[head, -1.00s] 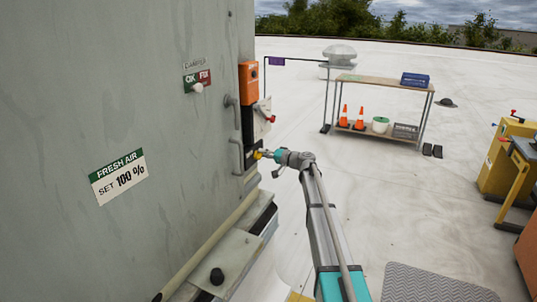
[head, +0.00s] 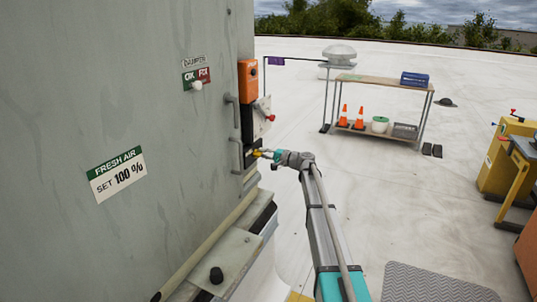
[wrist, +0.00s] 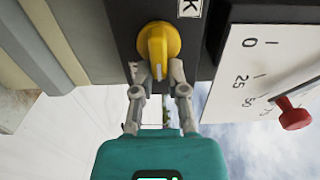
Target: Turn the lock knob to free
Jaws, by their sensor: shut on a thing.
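The yellow lock knob (wrist: 158,42) sits on a dark plate (wrist: 125,38) on the side of the grey cabinet. In the wrist view its raised grip bar points down toward my gripper (wrist: 158,76). My gripper's fingertips are shut on the end of that bar, one on each side. In the head view the knob (head: 256,153) is small, and my gripper (head: 263,153) meets it from the right. The knob's markings are mostly hidden; only a label with a "K" shows in the wrist view.
A white scale plate (wrist: 250,60) with a red-tipped lever (wrist: 294,115) is close beside the knob. Metal handles (head: 236,155) and an orange box (head: 248,80) are on the cabinet (head: 100,240).

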